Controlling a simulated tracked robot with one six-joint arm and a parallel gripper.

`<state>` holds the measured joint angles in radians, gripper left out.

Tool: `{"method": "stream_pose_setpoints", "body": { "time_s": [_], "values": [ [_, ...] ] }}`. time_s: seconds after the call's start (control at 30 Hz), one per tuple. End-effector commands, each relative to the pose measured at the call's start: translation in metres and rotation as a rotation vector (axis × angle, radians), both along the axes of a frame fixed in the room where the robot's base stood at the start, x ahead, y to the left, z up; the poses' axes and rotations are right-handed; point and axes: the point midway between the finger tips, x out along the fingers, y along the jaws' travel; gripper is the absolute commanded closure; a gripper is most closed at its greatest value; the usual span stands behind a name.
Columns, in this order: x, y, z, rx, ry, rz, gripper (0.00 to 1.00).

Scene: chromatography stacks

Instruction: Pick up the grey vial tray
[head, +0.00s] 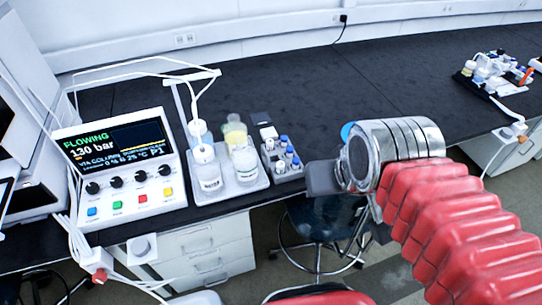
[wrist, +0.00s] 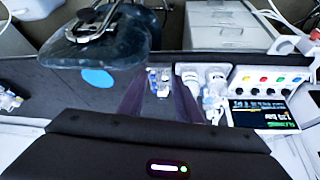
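The grey vial tray (head: 290,177) stands on the dark bench near its front edge, just right of a tray of bottles. It holds several small vials, some with blue caps. In the wrist view the vial tray (wrist: 163,93) appears between the two dark fingers, some way beyond them. My gripper (wrist: 160,103) is open, with a wide gap and nothing between the fingertips. In the head view my gripper (head: 320,178) is a dark block right of the vial tray, apart from it; its fingers cannot be made out there.
A bottle tray (head: 238,188) with bottles sits close on the vial tray's left. Further left is a control panel (head: 120,165) with tubing above. A blue disc (wrist: 97,77) lies on the bench. A stool (head: 325,215) stands before the bench.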

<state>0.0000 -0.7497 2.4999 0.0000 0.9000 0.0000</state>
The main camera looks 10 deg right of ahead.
Motion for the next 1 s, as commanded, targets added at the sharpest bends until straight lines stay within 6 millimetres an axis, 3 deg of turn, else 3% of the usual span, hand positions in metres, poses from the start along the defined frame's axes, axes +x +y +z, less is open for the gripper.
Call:
{"method": "stream_pose_setpoints", "body": {
  "time_s": [0.33,0.57,0.77,1.0],
  "values": [
    [0.000,0.000,0.000,0.000,0.000,0.000,0.69],
    [0.005,0.000,0.003,-0.001,0.008,0.003,0.53],
    [0.026,0.006,0.010,-0.007,0.042,0.017,0.39],
    [0.064,0.006,0.018,-0.016,0.097,0.037,0.25]
  ]
}}
